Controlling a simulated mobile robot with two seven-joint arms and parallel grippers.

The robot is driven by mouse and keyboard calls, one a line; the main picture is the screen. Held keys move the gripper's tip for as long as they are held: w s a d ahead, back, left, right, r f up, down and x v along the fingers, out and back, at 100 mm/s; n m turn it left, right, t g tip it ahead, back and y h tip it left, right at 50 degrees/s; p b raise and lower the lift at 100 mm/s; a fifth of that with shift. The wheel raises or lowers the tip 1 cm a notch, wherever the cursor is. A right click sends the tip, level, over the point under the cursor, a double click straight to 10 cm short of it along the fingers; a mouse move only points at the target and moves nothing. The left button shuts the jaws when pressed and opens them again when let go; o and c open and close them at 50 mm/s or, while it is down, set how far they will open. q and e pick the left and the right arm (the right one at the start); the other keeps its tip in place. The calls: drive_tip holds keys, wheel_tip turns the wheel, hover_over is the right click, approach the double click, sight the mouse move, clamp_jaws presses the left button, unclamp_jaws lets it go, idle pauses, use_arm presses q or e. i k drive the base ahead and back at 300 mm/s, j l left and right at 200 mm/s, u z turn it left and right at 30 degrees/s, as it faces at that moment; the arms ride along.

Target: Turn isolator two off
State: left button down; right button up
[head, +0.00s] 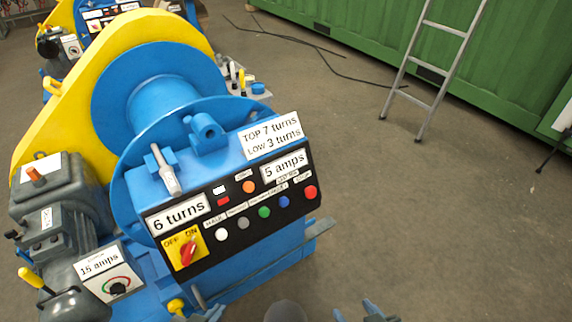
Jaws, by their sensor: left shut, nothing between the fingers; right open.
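A rotary switch with a red handle (188,249) sits on a yellow plate marked OFF and ON, at the left end of the black control panel (290,213). Its handle appears tilted up toward ON. No label reading "isolator two" is legible, so I cannot tell which isolator this is. My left gripper (208,313) is shut and empty at the bottom edge, below the panel and apart from the switch. My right gripper (367,313) is open at the bottom edge, right of the panel. Both grippers are partly cut off by the frame.
The panel belongs to a blue and yellow winch (150,85). A grey lever (166,171) stands above the panel. A dial box (114,284) and yellow-knobbed lever (34,278) are lower left. A ladder (436,70) leans at a green container (350,30).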

sight(187, 250)
drive_tip(key=u, duration=0.95)
drive_tip(key=z, duration=0.3)
drive_tip(key=j+z, duration=0.95)
drive_tip(key=k+j+z, duration=0.1)
drive_tip(key=j, duration=0.2)
drive_tip(key=k+j+z, duration=0.1)
drive_tip(key=j, duration=0.2)
drive_tip(key=k+j+z, duration=0.1)
drive_tip(key=j, duration=0.2)
drive_tip(key=k+j, duration=0.1)
drive_tip(key=j, duration=0.3)
drive_tip(key=k+j, duration=0.15)
drive_tip(key=j, duration=0.2)
drive_tip(key=i+l, duration=0.55)
drive_tip(key=l, duration=0.15)
drive_tip(key=k+z, duration=0.05)
